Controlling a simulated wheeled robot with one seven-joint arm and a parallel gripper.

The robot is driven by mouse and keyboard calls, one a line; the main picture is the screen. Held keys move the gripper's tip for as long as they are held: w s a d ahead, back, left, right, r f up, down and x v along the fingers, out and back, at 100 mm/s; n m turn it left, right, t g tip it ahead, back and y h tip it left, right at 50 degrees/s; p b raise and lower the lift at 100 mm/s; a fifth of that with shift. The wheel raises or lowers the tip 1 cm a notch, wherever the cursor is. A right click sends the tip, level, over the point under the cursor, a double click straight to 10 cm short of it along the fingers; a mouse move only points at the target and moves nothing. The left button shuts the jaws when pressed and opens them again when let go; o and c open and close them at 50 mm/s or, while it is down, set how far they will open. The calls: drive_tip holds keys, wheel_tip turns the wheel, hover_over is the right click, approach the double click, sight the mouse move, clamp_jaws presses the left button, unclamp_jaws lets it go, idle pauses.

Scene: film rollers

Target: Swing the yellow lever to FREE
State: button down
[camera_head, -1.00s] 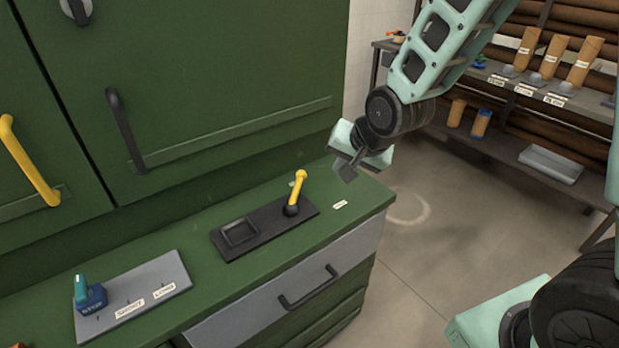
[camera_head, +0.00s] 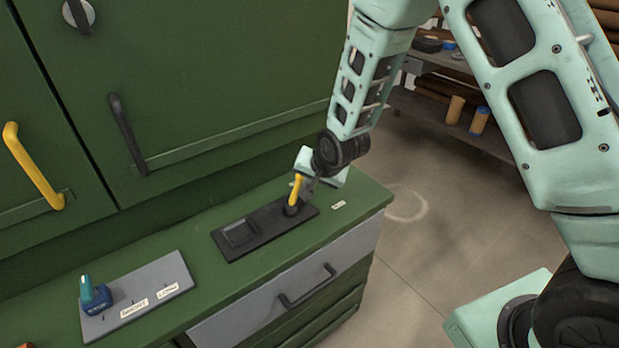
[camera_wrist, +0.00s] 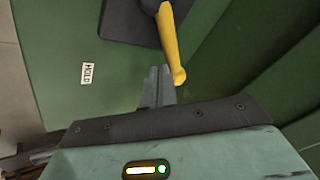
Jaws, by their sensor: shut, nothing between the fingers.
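The yellow lever (camera_head: 295,190) stands nearly upright on the right part of a black base plate (camera_head: 262,228) on the green counter. My gripper (camera_head: 308,184) is shut and empty, just right of the lever in the head view. In the wrist view the shut fingertips (camera_wrist: 160,72) are beside the lever's rounded tip; the lever (camera_wrist: 171,45) runs up from there to its pivot. I cannot tell whether they touch. A white label reading HOLD (camera_wrist: 88,73) lies on the counter to the left of the fingers. No FREE label is readable.
A grey plate (camera_head: 137,297) with a blue-and-teal knob (camera_head: 94,293) and labels is at the counter's left. Green cabinet doors (camera_head: 220,70) rise behind the counter. A drawer handle (camera_head: 307,287) sticks out in front. Floor is open to the right.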

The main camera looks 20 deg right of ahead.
idle(0.3)
drive_tip(key=shift+w+a+f+n, duration=0.1)
drive_tip(key=shift+w+a+n, duration=0.2)
drive_tip(key=shift+w, duration=0.1)
drive_tip(key=shift+w+a+n+y+b, duration=0.2)
drive_tip(key=shift+a+n+y+b, duration=0.1)
drive_tip(key=shift+n+y, duration=0.1)
